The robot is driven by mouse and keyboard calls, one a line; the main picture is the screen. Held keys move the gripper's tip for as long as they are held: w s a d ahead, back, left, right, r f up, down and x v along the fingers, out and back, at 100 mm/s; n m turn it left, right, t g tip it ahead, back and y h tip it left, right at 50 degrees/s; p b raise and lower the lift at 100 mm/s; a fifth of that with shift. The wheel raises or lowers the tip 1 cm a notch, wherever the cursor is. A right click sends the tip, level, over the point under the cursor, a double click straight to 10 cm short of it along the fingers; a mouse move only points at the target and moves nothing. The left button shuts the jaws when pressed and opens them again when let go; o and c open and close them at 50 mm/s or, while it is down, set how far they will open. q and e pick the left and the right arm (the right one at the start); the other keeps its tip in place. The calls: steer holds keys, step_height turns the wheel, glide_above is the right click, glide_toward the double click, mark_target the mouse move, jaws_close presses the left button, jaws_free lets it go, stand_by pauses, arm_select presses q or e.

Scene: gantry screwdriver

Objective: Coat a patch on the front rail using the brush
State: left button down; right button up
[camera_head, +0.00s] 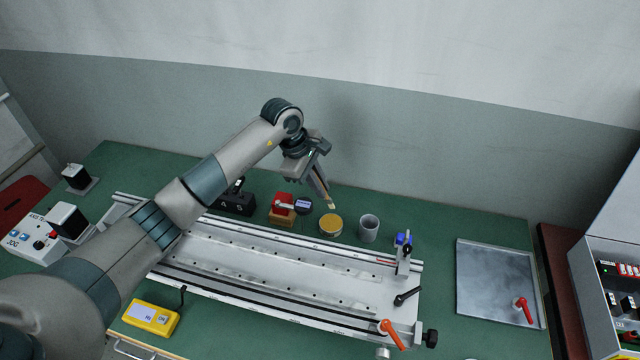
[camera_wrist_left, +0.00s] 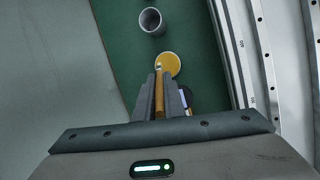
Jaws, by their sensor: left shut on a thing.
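My left gripper (camera_head: 317,182) is shut on the brush (camera_head: 330,202), which points down with its pale bristle tip lowest. The tip is close to the round tin of yellow-brown paste (camera_head: 330,224); I cannot tell whether it touches. In the left wrist view, the brush (camera_wrist_left: 159,95) stands between the fingers, its tip overlapping the tin (camera_wrist_left: 169,63). The front rail (camera_head: 270,297) is the near long rail of the silver gantry frame, away from the brush. My left arm hides its left end. My right gripper is not in view.
A grey cup (camera_head: 369,228) stands right of the tin. A carriage (camera_head: 404,258) with levers sits at the gantry's right end. A metal plate (camera_head: 497,280) lies further right.

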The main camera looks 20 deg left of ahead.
arm_select(q)
step_height(320, 180, down, 5)
steer(key=shift+f+b, duration=0.15)
steer(key=shift+b, duration=0.6)
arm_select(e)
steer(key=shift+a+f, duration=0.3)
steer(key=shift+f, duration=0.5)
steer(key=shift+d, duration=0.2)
arm_select(q)
steer(key=shift+f, duration=0.25)
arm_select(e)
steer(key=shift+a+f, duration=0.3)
arm_select(q)
steer(key=shift+f+b, duration=0.2)
steer(key=shift+b, duration=0.25)
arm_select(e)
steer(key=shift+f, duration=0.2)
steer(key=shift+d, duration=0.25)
arm_select(q)
steer(key=shift+s+f+b, duration=0.1)
steer(key=shift+f+b, duration=0.05)
steer(key=shift+b, duration=0.15)
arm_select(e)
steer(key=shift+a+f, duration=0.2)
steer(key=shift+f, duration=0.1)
